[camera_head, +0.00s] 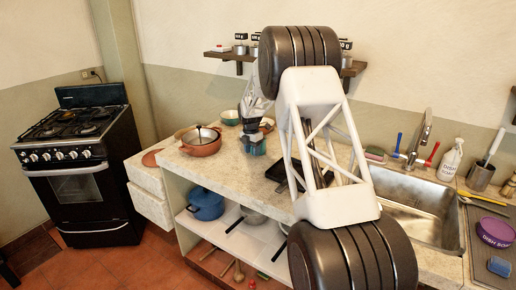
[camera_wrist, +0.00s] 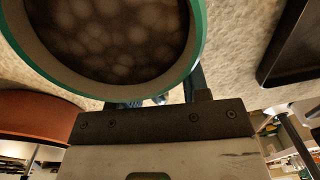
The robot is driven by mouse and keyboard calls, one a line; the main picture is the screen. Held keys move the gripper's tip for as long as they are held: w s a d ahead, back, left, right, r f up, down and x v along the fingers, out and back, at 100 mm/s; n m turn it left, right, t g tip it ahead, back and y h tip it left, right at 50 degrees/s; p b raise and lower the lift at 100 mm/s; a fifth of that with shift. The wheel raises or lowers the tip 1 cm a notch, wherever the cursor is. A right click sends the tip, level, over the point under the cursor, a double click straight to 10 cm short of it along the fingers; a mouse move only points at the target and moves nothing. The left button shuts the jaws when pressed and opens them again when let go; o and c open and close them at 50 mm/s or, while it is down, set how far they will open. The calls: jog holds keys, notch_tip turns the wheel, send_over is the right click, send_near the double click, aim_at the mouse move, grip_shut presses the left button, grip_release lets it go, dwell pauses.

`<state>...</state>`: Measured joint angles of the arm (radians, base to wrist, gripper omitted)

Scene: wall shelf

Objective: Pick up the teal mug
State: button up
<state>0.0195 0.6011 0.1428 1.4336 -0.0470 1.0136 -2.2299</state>
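The teal mug (camera_head: 254,148) stands on the counter, small and partly hidden by my gripper (camera_head: 254,128) in the head view. In the wrist view the mug (camera_wrist: 198,30) fills the top, very close, with a teal rim, a pale wall and a brown, mottled inside. My gripper's dark mount spans the lower wrist view. Only small parts of the fingers show below the rim; the fingertips are hidden behind the mug. I cannot tell whether the fingers touch it or how far apart they are.
A reddish-brown pot (camera_head: 201,146) stands left of the mug; it also shows in the wrist view (camera_wrist: 38,116). A green bowl (camera_head: 230,117) sits behind. A black tray (camera_head: 283,172) lies to the right, near my arm. The sink (camera_head: 412,205) is further right.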

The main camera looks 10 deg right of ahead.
grip_shut()
dwell(0.5)
jog(key=shift+r, duration=0.2)
jog(key=shift+r, duration=1.65)
jog(key=shift+s+a+r, duration=0.1)
jog(key=shift+s+r, duration=0.1)
jog(key=shift+s, duration=2.45)
jog(key=shift+s+a+r, duration=0.1)
jog(key=shift+s+r, duration=0.15)
jog(key=shift+s, duration=2.35)
jog(key=shift+s+r, duration=0.2)
jog(key=shift+s, duration=2.45)
jog(key=shift+s, duration=0.1)
